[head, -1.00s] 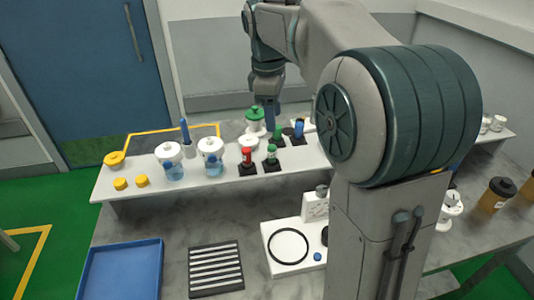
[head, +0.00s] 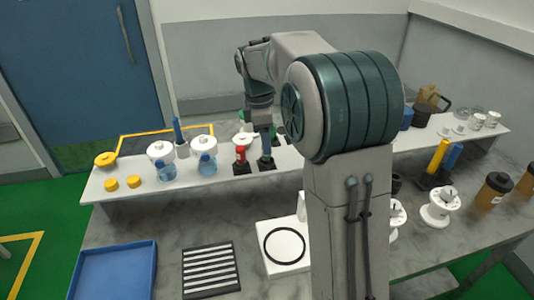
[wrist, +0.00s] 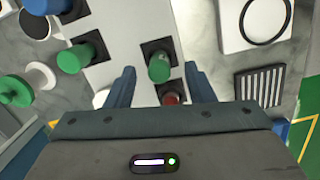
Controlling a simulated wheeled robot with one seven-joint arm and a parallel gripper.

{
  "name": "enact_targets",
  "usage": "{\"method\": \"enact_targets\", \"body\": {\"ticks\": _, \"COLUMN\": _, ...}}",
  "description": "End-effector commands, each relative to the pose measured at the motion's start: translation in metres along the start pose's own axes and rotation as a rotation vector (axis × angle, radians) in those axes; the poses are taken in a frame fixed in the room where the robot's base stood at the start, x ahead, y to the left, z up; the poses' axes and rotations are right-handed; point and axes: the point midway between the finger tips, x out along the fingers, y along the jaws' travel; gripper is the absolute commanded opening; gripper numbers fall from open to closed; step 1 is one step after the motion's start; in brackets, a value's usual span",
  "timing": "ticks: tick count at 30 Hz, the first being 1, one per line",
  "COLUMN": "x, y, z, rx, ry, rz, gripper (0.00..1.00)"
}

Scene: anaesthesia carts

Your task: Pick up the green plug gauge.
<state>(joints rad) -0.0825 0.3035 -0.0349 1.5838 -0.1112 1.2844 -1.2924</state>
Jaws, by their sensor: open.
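A green plug gauge (wrist: 159,67) stands on a small black square base in the wrist view, between and beyond my gripper's spread fingers (wrist: 160,72). My gripper is open, with nothing visibly held. In the head view my gripper (head: 265,147) points down over that gauge's base and hides the gauge itself. A red gauge (head: 240,154) stands just left of it; its red top (wrist: 171,98) also shows close by in the wrist view. A second green cylinder (wrist: 76,56) stands on another black base to the left in the wrist view.
A green-topped white spool (wrist: 18,90) is left in the wrist view. A blue tray (head: 115,272), slotted black rack (head: 211,269) and white ringed plate (head: 285,247) lie below.

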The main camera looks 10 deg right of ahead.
Motion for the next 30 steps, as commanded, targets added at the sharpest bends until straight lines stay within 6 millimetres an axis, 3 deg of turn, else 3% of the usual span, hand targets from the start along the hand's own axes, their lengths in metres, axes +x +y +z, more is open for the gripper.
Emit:
{"method": "enact_targets", "body": {"ticks": 7, "x": 0.037, "y": 0.000, "z": -0.003, "rx": 0.000, "ry": -0.001, "rz": -0.003, "gripper": 0.49}}
{"method": "enact_targets", "body": {"ticks": 17, "x": 0.044, "y": 0.001, "z": -0.003, "rx": 0.000, "ry": 0.000, "rz": -0.001, "gripper": 0.49}}
{"method": "enact_targets", "body": {"ticks": 22, "x": 0.043, "y": 0.001, "z": -0.003, "rx": 0.000, "ry": 0.000, "rz": -0.001, "gripper": 0.03}}
{"method": "enact_targets", "body": {"ticks": 30, "x": 0.043, "y": 0.001, "z": -0.003, "rx": 0.000, "ry": 0.000, "rz": -0.001, "gripper": 0.03}}
